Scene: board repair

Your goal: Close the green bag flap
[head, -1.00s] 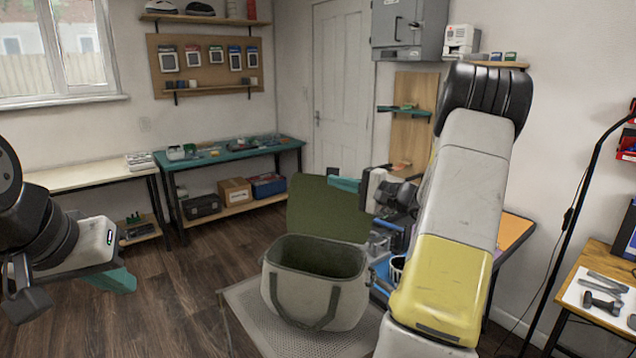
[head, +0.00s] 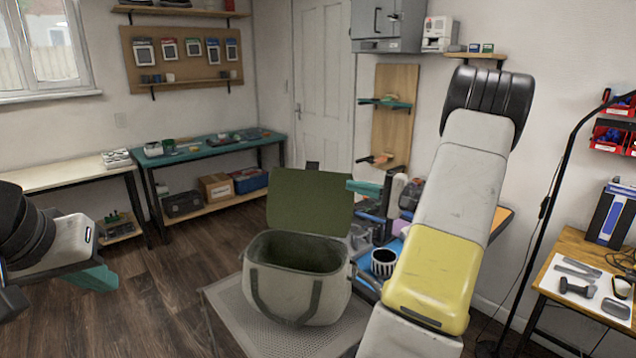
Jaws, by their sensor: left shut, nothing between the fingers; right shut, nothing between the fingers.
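The bag (head: 290,294) is pale grey-beige with a dark green inside and a dark strap hanging on its front. It stands upright and its mouth is open. Its green flap (head: 308,199) stands raised at the back of the mouth. My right gripper (head: 364,188) has teal fingers and is shut and empty at the flap's upper right edge; I cannot tell whether it touches. My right arm covers much of the right side. My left gripper (head: 97,279) is shut and empty at the far left, well away from the bag.
The bag stands on a grey perforated surface (head: 235,313). A blue-topped bench with a striped cup (head: 384,262) lies close on the bag's right. A teal workbench (head: 215,146) runs along the back wall. The floor left of the bag is clear.

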